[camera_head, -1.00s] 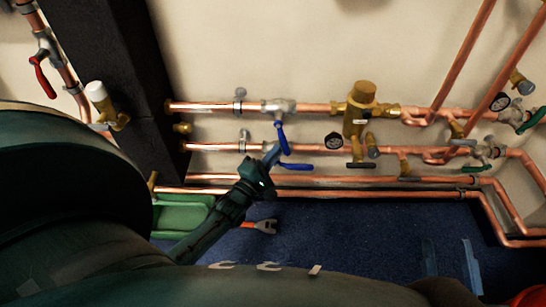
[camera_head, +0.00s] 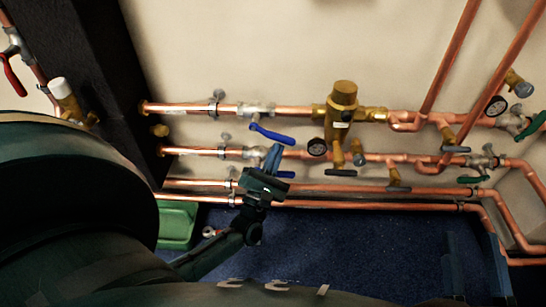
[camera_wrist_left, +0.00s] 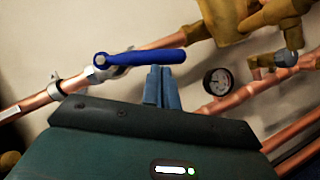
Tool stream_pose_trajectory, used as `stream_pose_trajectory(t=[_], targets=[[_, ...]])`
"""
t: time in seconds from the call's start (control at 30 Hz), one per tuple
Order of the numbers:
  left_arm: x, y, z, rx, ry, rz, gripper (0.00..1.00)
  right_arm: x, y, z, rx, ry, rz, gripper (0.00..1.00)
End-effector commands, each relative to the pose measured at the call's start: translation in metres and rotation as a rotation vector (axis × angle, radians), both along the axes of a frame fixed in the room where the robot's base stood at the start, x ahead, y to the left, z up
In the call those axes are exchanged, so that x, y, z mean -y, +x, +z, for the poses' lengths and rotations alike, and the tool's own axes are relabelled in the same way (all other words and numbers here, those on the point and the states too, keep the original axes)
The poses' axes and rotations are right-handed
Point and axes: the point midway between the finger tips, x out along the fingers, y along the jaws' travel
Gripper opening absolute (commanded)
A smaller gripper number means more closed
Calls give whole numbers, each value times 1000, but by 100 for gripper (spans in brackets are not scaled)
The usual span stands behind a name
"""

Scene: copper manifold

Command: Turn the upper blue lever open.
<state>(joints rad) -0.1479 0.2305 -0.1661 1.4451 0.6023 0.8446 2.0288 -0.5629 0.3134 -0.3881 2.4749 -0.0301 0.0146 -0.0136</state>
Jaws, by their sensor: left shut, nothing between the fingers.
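The upper blue lever (camera_head: 272,134) sits on a silver valve (camera_head: 256,110) on the upper copper pipe. It points right and slightly down, at a small angle to the pipe. In the left wrist view the blue lever (camera_wrist_left: 145,57) lies across the picture just above my fingertips. My left gripper (camera_head: 272,157) is shut and empty, just below the lever; whether it touches the lever is unclear. Its blue-grey fingers also show in the left wrist view (camera_wrist_left: 162,88). The lower blue lever (camera_head: 286,174) is partly hidden behind my gripper. My right gripper is out of view.
A brass valve body (camera_head: 342,100) and a gauge (camera_head: 317,147) stand right of the upper lever. More copper pipes (camera_head: 350,188) run below. A dark post (camera_head: 95,80) stands left. A green case (camera_head: 176,226) lies on the blue floor (camera_head: 340,235).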

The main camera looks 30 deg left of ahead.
Motion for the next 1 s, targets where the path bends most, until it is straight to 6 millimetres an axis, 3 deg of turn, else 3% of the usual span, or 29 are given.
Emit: stream_pose_trajectory(t=[0.1, 0.5, 1.0], targets=[[4, 3, 6, 53, -86, -2, 0, 0, 2, 2, 13, -2, -1, 36], [9, 5, 20, 51, -82, -3, 0, 1, 2, -1, -1, -8, -4, 36], [10, 6, 23, 51, -80, -2, 0, 1, 0, -7, -29, -7, -4, 36]])
